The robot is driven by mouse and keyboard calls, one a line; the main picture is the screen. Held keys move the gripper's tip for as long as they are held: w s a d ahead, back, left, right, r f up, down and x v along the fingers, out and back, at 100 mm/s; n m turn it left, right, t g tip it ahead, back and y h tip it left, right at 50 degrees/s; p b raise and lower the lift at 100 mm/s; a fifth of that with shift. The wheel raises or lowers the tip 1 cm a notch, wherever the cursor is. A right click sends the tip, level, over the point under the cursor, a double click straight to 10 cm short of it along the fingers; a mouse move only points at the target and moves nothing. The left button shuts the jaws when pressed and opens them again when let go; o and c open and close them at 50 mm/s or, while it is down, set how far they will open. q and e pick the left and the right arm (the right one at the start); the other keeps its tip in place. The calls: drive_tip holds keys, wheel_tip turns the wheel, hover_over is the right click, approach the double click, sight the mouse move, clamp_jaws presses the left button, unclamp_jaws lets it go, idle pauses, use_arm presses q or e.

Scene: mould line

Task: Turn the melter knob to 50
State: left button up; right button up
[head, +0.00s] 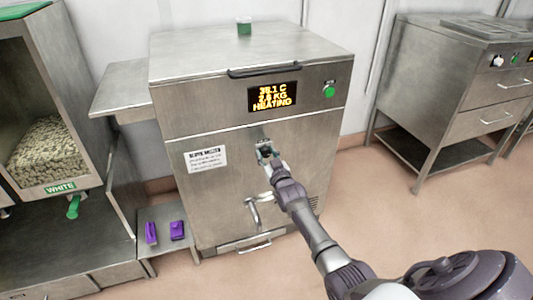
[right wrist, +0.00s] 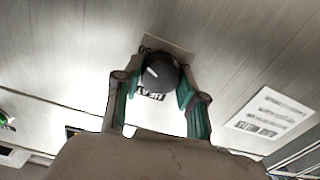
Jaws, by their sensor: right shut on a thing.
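The melter (head: 210,180) is a steel cabinet in the middle of the head view. Its display (head: 272,96) reads about 38.1 C, 2.8 KG and HEATING. The melter knob (right wrist: 159,72) is dark and round in the right wrist view, on a pale dial plate with partly covered print; "50" shows at its upper left. My right gripper (head: 267,152) is at the melter's front, and its green-padded fingers (right wrist: 158,92) are shut on the knob from both sides. In the head view the gripper hides the knob. My left gripper is in neither view.
A white label (head: 206,158) is left of the knob. A tap with a curved handle (head: 256,212) sits below it. A green button (head: 328,91) is at the upper right. A pellet bin (head: 62,187) stands left, purple pieces (head: 177,230) lie on a low shelf, and another steel unit (head: 440,90) stands right.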

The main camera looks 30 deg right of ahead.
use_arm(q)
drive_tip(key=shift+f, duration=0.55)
use_arm(e)
drive_tip(key=shift+f+m, duration=0.15)
drive_tip(key=shift+m, duration=0.45)
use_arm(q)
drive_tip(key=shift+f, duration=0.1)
use_arm(e)
drive_tip(key=o, duration=1.1)
drive_tip(key=shift+o, duration=0.2)
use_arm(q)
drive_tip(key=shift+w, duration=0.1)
use_arm(e)
drive_tip(key=v, duration=1.2)
drive_tip(key=shift+s, duration=0.1)
